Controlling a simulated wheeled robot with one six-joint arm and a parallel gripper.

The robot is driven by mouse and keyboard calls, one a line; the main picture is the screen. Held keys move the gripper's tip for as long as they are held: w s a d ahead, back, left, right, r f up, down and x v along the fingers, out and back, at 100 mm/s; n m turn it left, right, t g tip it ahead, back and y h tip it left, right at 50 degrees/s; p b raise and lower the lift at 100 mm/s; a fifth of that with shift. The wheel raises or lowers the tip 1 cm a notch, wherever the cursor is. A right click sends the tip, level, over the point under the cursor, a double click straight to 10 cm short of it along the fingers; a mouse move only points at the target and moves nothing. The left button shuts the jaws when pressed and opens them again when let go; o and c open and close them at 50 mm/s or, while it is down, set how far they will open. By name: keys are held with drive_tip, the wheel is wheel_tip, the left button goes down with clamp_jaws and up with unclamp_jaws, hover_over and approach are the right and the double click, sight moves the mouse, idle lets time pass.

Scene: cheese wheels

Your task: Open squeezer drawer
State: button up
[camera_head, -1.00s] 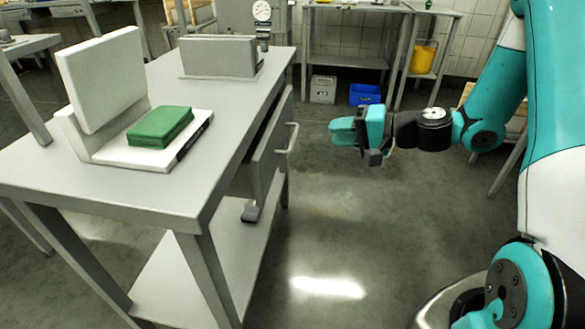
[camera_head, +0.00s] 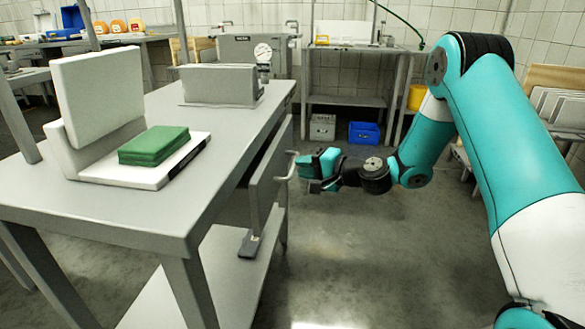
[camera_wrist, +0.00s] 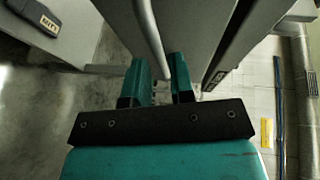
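The drawer (camera_head: 266,187) is a grey metal front under the right side of the table. A dark gap shows along its upper edge; how far it stands open is hard to tell. Its bar handle (camera_head: 288,168) sticks out to the right and also shows in the wrist view (camera_wrist: 148,35). My gripper (camera_head: 302,170), teal and black, is at the handle. In the wrist view its two fingers (camera_wrist: 160,72) are apart, with the lower end of the bar between their tips. Contact with the bar cannot be made out.
The grey table (camera_head: 120,215) carries a white stand with a green block (camera_head: 154,145) and a grey metal box (camera_head: 219,85). Crates, including a blue one (camera_head: 364,133), stand under the back table. The floor right of the drawer is clear.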

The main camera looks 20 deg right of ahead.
drive_tip(key=shift+x, duration=1.9)
drive_tip(key=shift+d, duration=0.1)
clamp_jaws()
